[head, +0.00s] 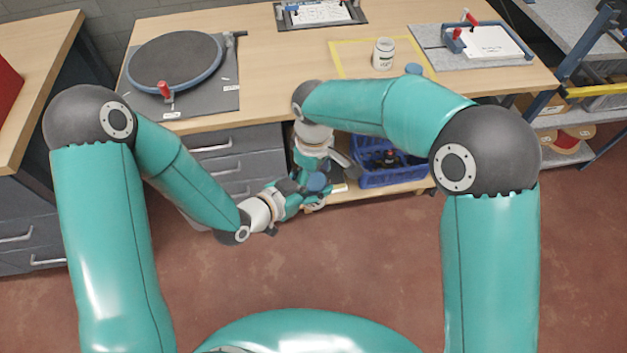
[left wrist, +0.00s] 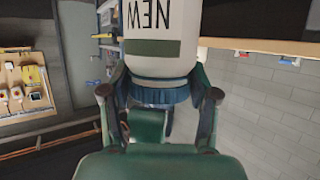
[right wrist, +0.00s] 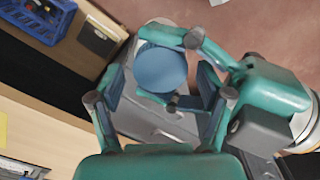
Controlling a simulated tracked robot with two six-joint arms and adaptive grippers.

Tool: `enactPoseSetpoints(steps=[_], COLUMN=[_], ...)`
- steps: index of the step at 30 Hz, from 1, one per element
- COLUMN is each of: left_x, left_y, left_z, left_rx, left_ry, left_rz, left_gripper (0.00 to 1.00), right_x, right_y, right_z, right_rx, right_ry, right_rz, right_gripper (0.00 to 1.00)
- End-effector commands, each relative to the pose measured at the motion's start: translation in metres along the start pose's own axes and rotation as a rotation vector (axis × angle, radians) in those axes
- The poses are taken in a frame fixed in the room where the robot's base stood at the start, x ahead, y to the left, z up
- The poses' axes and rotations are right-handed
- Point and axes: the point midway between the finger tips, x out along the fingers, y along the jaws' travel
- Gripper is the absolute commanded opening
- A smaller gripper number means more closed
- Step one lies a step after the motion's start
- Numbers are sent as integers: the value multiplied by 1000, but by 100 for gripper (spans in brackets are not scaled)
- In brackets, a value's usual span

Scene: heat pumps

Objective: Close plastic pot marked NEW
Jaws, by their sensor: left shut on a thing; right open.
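The white plastic pot (left wrist: 160,60) shows at close range in the left wrist view, its NEW label upside down. A ribbed blue lid (left wrist: 160,93) sits at its end toward my left palm; how tightly it sits I cannot tell. My left gripper (left wrist: 160,95) is shut on the pot at its lid end. In the right wrist view the lid's round blue face (right wrist: 162,68) points at the camera, between my right gripper's (right wrist: 162,85) open fingers. In the head view the blue lid (head: 318,182) shows low before the bench, and the pot is mostly hidden.
Another white pot (head: 383,54) stands on the bench inside a yellow outline, with a loose blue cap (head: 413,69) nearby. A turntable (head: 174,62) and clipboards occupy the bench. A blue crate (head: 385,178) is on the lower shelf. Drawers (head: 230,160) are behind my grippers.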

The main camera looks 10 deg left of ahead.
Motion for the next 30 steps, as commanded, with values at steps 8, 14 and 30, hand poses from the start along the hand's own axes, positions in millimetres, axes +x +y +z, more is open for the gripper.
enactPoseSetpoints(steps=[8,14,30], left_x=[0,0,0], left_y=[0,0,0], left_z=[-1,-1,0], left_rx=[1,1,1], left_ry=[2,2,1], left_rz=[0,0,0], left_gripper=[0,0,0], right_x=[4,3,3], right_y=[0,0,0], right_z=[0,0,0], right_rx=[0,0,258], right_ry=[-1,-1,1], right_rz=[0,0,1], right_gripper=[78,56,16])
